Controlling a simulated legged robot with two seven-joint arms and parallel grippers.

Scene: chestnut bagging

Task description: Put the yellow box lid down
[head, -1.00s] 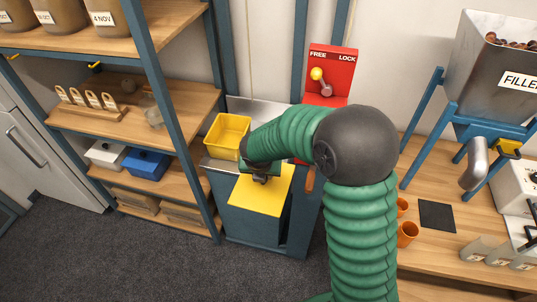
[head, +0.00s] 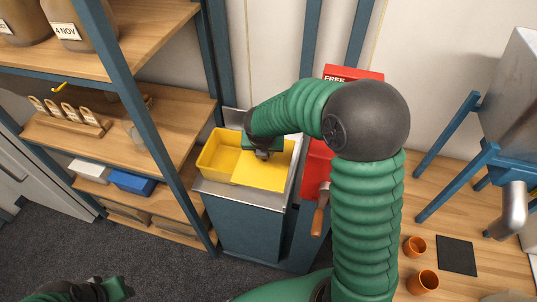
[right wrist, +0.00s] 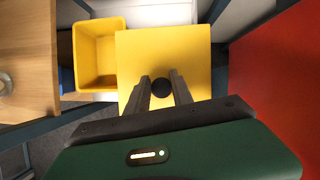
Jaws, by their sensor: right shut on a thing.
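The yellow box (head: 212,150) stands open on a metal-topped cabinet, and its inside looks empty. My right gripper (head: 263,156) is shut on the dark round knob (right wrist: 161,87) of the flat square yellow lid (head: 262,177). The lid is over the cabinet top, right beside the box, and looks about level. In the right wrist view the lid (right wrist: 135,50) hides the box's right edge. I cannot tell whether the lid touches the cabinet top. My left gripper (head: 116,288) is low at the bottom left, far from the lid; its fingers are unclear.
The metal cabinet top (head: 240,199) shows a bare strip in front of the box and lid. A red panel with a wooden-handled tool (head: 317,222) is close on the right. A shelf rack post (head: 175,130) stands on the left. Orange cups (head: 422,282) stand on the wooden counter.

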